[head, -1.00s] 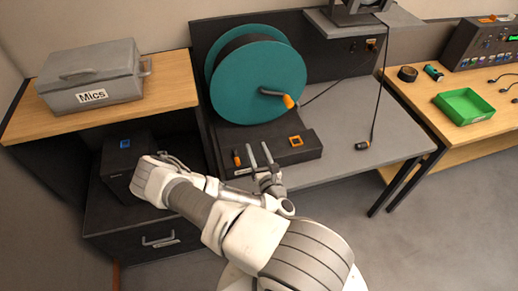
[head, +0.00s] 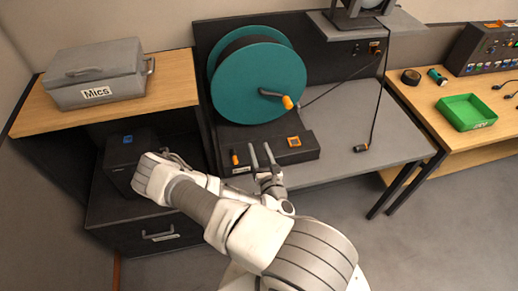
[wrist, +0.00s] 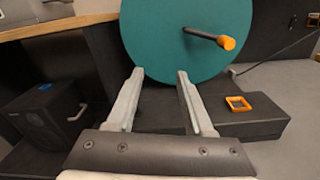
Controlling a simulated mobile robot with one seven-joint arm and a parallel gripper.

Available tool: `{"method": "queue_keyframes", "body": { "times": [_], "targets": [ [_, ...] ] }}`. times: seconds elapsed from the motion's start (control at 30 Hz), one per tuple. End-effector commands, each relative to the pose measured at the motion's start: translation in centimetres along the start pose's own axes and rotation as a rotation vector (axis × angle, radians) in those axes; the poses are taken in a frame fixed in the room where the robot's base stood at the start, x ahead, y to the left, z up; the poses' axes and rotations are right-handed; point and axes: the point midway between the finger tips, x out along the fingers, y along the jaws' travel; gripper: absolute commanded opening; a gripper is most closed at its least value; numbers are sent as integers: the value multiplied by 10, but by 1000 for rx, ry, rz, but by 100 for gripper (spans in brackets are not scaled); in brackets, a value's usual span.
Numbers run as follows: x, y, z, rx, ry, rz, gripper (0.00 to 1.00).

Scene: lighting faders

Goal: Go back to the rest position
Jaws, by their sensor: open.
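My gripper (head: 262,156) is open and empty. In the head view its two grey fingers point toward the front of the black base (head: 306,155) below the teal cable reel (head: 258,82). In the wrist view the fingers (wrist: 156,100) stand apart with nothing between them, and the reel (wrist: 180,35) fills the space beyond. I cannot tell whether the fingertips touch the base. My arm reaches in from the bottom of the head view, bent at the elbow to the left.
A grey case marked Mics (head: 98,75) sits on the left wooden top. A dark speaker-like box (head: 122,160) stands below it. A green tray (head: 467,111) is on the right table. A cable plug (head: 361,148) rests on the grey bench. The floor at right is clear.

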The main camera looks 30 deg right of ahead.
Motion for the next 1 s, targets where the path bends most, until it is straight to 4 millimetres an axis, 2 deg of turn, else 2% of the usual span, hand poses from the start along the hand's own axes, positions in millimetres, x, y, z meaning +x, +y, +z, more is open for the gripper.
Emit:
{"method": "queue_keyframes", "body": {
  "times": [0.27,0.37,0.47,0.67,0.8,1.0],
  "targets": [
    [0,0,1,1,-4,-2,52],
    [4,1,10,6,-39,-24,52],
    [12,1,32,16,-123,-86,52],
    [19,-8,99,61,-357,-308,52],
    [10,-20,141,111,-496,-491,52],
    [-18,-37,188,217,-644,-765,52]
  ]
}}
